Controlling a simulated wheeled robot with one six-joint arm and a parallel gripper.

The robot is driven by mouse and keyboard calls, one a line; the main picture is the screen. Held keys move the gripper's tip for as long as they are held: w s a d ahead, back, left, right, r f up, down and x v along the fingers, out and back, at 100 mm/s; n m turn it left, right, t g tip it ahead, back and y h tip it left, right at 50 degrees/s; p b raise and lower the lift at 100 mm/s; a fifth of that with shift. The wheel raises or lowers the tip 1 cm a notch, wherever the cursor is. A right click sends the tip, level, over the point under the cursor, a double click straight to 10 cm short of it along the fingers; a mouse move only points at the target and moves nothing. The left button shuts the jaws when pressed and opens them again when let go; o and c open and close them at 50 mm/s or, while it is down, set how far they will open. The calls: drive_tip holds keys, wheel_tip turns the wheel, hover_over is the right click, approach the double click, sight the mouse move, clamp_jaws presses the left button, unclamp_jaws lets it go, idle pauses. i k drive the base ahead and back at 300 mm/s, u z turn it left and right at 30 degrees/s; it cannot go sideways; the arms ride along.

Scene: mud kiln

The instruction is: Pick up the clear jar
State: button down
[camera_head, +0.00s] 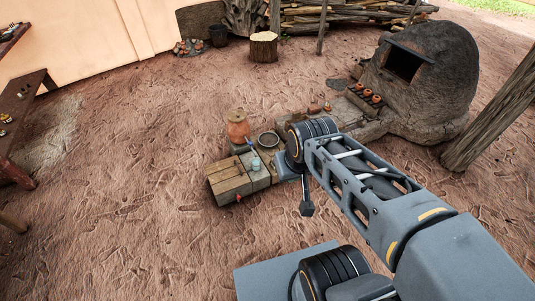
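A small pale-blue see-through jar (256,164) stands upright on a low stone block in the middle of the view; it looks like the clear jar. It is too small to show detail. My arm reaches in from the lower right, with its joint just right of the blocks. The dark end piece below that joint seems to be part of my gripper (307,208). It is to the right of and apart from the jar. Its fingers cannot be made out.
A wooden crate-like block (228,180) is left of the jar. An orange clay pot (238,127) and a dark round bowl (268,139) are behind it. A domed mud kiln (430,85) and wooden post (495,115) stand right. Open dirt floor lies left and in front.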

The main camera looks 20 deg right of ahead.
sight(256, 162)
drive_tip(key=u, duration=1.35)
drive_tip(key=i, duration=1.6)
drive_tip(key=z, duration=1.6)
drive_tip(key=i, duration=0.5)
drive_tip(key=z, duration=0.05)
